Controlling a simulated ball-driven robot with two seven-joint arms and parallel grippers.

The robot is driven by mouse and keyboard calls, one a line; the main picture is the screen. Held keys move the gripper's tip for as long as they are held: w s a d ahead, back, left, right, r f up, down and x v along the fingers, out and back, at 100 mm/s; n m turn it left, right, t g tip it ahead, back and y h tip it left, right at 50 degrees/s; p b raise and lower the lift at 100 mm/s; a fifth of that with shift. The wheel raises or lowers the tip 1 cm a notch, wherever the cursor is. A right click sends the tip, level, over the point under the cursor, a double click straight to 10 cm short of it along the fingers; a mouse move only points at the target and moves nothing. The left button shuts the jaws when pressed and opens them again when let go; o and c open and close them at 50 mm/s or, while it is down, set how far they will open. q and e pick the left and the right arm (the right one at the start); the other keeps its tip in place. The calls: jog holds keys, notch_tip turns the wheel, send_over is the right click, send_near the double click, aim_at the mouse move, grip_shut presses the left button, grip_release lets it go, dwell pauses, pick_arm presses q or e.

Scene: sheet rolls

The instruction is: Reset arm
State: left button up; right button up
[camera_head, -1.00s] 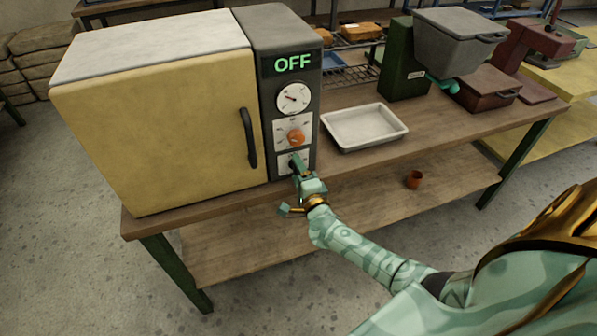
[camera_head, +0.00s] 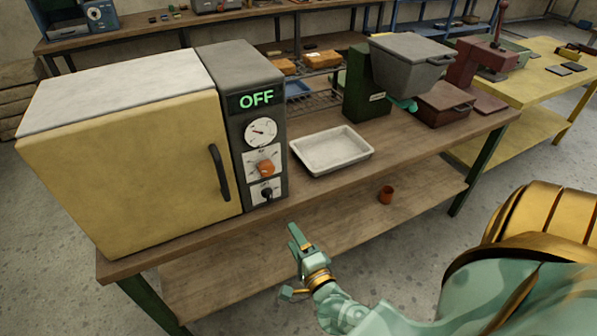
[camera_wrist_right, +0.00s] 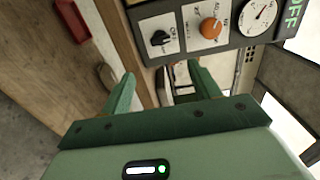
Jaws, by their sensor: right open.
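My right gripper (camera_head: 294,262) is open and empty in the head view, in front of the table edge and below the oven's control panel. It touches nothing that I can see. The right wrist view shows its two green fingers (camera_wrist_right: 158,92) apart with nothing between them. The yellow oven (camera_head: 130,165) stands on the wooden table with its door closed, and its display (camera_head: 256,98) reads OFF. An orange knob (camera_head: 265,168) and a black knob (camera_head: 267,193) sit on the panel; both also show in the right wrist view. My left gripper is out of view.
A white tray (camera_head: 332,150) lies on the table right of the oven. A green machine with a grey hopper (camera_head: 410,62) stands farther right. The floor in front of the table is clear.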

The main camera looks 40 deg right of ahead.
jog(key=shift+s+a, duration=0.2)
jog(key=shift+s, duration=0.5)
jog(key=s+a+f+n+g+y, duration=0.2)
jog(key=s+f+n+g+y, duration=0.15)
jog(key=s+f+n, duration=0.45)
jog(key=s+a+f+n+g+y, duration=0.2)
jog(key=s+f+n+g, duration=0.25)
jog(key=f+n, duration=0.7)
jog(key=s+f+n+g, duration=0.1)
jog(key=s+f+g, duration=0.2)
jog(key=s, duration=0.5)
jog(key=s+f+n+g+h, duration=0.1)
jog(key=s+f+n+g, duration=0.1)
jog(key=s+f, duration=0.4)
jog(key=s+f+n+g, duration=0.2)
jog(key=s+f+g, duration=0.2)
jog(key=s, duration=0.7)
jog(key=shift+a+f, duration=0.2)
jog(key=shift+f, duration=0.4)
